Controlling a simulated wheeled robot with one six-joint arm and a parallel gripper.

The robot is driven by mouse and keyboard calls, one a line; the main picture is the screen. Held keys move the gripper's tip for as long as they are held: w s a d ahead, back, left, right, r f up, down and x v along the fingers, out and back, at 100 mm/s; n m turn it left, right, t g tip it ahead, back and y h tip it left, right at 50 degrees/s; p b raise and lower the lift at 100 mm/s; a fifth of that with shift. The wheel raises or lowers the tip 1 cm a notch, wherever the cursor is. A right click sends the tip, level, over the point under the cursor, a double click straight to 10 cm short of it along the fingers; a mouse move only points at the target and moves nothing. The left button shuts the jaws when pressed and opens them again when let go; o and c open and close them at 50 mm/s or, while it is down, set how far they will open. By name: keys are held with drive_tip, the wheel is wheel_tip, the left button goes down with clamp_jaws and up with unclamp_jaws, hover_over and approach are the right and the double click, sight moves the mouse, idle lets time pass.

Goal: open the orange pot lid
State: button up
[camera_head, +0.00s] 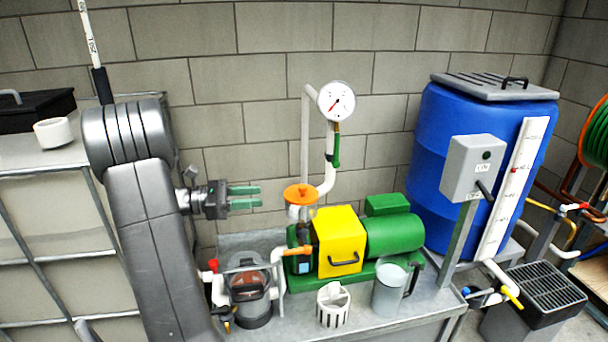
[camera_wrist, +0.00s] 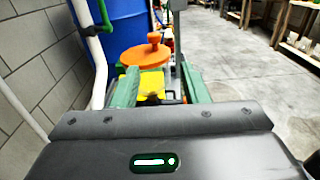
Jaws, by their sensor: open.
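The orange pot lid (camera_head: 300,194) lies flat on top of a small clear pot (camera_head: 304,212) at the left end of the green pump, with a small knob on its top. In the wrist view the orange lid (camera_wrist: 147,58) shows just beyond and between my fingers, its knob upright. My gripper (camera_head: 258,195) is open and empty, its green fingers pointing right toward the lid, a short way left of it and at about its height. In the wrist view my gripper (camera_wrist: 158,85) has its two fingers apart on either side.
A pressure gauge (camera_head: 337,101) on a white pipe stands behind the lid. A yellow cover (camera_head: 339,241) and green motor (camera_head: 394,236) are to the right. A clear strainer (camera_head: 248,290) stands below my gripper. A white basket (camera_head: 333,304) and a jug (camera_head: 390,288) stand in front.

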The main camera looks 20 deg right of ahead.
sight(303, 186)
drive_tip(key=shift+h, duration=0.3)
drive_tip(key=x, duration=0.9)
drive_tip(key=w+x, duration=0.1)
drive_tip(key=x, duration=0.3)
drive_tip(key=shift+s+d+r, duration=0.1)
drive_tip(key=shift+s+d, duration=0.05)
drive_tip(key=shift+d, duration=0.3)
drive_tip(key=shift+c, duration=0.4)
clamp_jaws()
